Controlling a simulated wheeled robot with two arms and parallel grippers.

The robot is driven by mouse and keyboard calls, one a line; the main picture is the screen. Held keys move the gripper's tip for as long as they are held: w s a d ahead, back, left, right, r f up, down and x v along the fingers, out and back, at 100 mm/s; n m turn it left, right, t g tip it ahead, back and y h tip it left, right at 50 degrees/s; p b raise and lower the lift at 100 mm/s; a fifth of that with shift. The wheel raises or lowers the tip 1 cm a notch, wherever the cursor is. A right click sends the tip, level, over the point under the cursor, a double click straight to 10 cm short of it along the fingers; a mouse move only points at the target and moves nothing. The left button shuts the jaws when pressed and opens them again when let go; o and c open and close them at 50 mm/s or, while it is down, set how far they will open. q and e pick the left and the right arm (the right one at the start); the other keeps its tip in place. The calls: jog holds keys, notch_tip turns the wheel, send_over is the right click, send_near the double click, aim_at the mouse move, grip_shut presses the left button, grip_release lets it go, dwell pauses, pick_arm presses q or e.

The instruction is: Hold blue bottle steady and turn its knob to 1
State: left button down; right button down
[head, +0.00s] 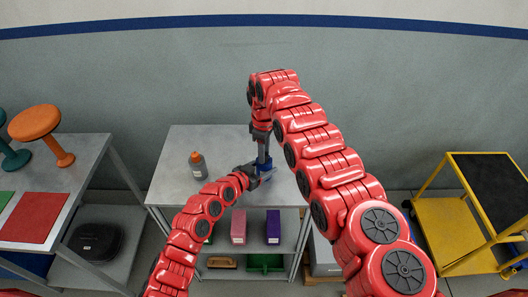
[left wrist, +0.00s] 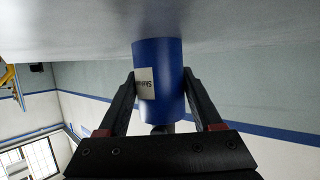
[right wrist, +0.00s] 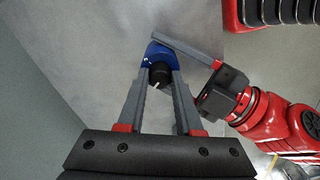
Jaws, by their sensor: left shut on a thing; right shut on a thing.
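The blue bottle (head: 264,161) stands on the grey table, mostly hidden by my grippers in the head view. In the left wrist view the bottle (left wrist: 158,75) appears inverted, with a white label. My left gripper (head: 262,172) is shut around its body from the side. The black knob (right wrist: 160,74) on top has a short white mark. My right gripper (head: 263,155) comes down from above, its fingers on both sides of the knob, shut on it. In the right wrist view the white mark points toward the lower left; no dial numbers are readable.
A grey bottle with an orange cap (head: 198,165) stands left on the same table (head: 185,140). Bins sit on the shelf below. A side table (head: 75,175) with stools is at the left, a yellow cart (head: 440,215) at the right.

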jog(key=shift+d+n, duration=0.1)
jog(key=shift+n, duration=1.9)
jog(key=c, duration=0.6)
grip_release()
jog(key=shift+o, duration=0.2)
notch_tip(320, 180, up, 8)
jog(key=shift+f, duration=0.25)
